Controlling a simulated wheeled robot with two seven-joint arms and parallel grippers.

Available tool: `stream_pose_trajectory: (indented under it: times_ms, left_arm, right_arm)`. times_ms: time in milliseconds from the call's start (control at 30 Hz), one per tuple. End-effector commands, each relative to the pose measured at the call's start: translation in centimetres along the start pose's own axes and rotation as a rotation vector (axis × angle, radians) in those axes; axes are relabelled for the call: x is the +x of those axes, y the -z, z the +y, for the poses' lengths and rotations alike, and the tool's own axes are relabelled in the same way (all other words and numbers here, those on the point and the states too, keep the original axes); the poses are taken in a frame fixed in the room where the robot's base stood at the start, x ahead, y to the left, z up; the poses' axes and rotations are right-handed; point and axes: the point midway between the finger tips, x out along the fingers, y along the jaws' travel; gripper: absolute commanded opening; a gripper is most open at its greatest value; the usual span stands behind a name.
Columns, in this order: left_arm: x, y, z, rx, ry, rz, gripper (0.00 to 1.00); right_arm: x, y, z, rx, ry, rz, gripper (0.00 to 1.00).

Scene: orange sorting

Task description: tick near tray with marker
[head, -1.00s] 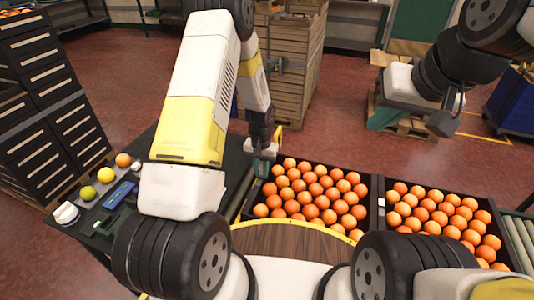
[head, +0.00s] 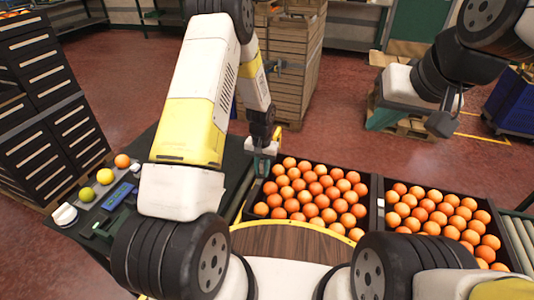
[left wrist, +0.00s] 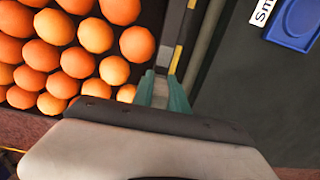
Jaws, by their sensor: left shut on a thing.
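The near tray is a black crate (head: 374,197) full of oranges, just right of my left gripper. My left gripper (head: 262,168) points down at the tray's left edge, and its teal fingers also show in the left wrist view (left wrist: 164,92). They are closed on a small, slim thing, taken to be the marker, which is mostly hidden between the fingertips. In the left wrist view the oranges lie left of the fingers and a yellow-and-black strip (left wrist: 180,45) runs just beyond them. My right gripper (head: 384,117) hangs over the floor, away from the trays; its finger gap is unclear.
A second black crate of oranges (head: 380,215) stands to the right. A blue dish (left wrist: 297,20) lies right of my left gripper.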

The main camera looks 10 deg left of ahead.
Motion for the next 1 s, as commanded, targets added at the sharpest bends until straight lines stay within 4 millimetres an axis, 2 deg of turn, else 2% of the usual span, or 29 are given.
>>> stream_pose_trajectory:
  times_ms: [500,1000]
  left_arm:
    - [0.03,0.37,-0.03,0.0,0.0,0.003,0.0]
    - [-0.13,-0.51,0.0,0.0,0.0,0.003,0.0]
  right_arm:
    - [0.0,0.0,0.0,0.0,0.0,0.0,0.0]
    - [0.0,0.0,0.0,0.0,0.0,0.0,0.0]
